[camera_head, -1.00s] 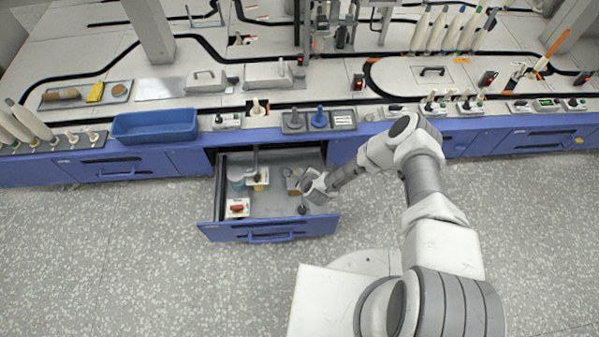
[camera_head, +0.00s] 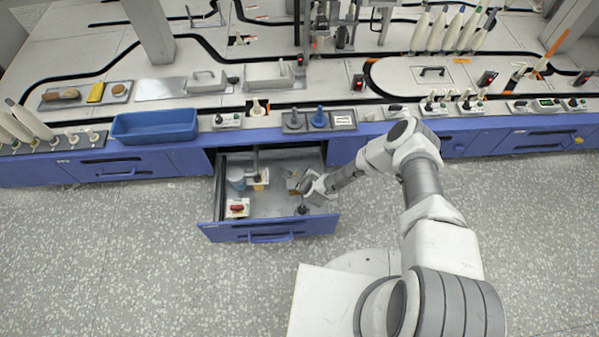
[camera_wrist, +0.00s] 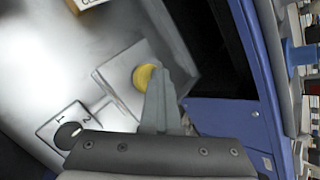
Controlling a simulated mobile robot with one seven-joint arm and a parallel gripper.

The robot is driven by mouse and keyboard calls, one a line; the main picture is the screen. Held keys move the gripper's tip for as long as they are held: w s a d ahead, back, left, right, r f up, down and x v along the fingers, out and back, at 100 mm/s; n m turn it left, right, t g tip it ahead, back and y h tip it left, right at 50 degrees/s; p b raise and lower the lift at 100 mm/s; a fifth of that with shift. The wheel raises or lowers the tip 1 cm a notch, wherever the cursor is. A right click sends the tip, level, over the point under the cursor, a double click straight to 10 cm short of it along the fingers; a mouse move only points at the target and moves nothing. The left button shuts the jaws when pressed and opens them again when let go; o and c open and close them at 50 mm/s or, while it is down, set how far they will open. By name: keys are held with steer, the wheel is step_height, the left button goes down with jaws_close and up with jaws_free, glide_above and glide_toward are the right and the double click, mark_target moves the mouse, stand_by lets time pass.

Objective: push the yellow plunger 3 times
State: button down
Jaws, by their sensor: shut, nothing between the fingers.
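The yellow plunger (camera_wrist: 144,76) is a round yellow button on a pale square block (camera_wrist: 125,84) in the wrist view. The block sits inside the open drawer, close to a side wall. My gripper (camera_wrist: 160,72) is shut and empty. Its fingertips overlap the right side of the plunger in the picture; I cannot tell whether they touch it. In the head view my gripper (camera_head: 306,188) reaches down into the right part of the drawer (camera_head: 268,226), and the plunger is not clearly made out there.
A dial block (camera_wrist: 68,132) marked 1 and 2 lies beside the plunger block. The blue worktop front (camera_head: 343,150) stands behind the drawer.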

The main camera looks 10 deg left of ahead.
steer(key=shift+r+p, duration=1.05)
steer(key=shift+r, duration=0.3)
steer(key=shift+r, duration=0.1)
step_height(320, 180, up, 5)
steer(key=p, duration=0.3)
steer(key=shift+p, duration=0.3)
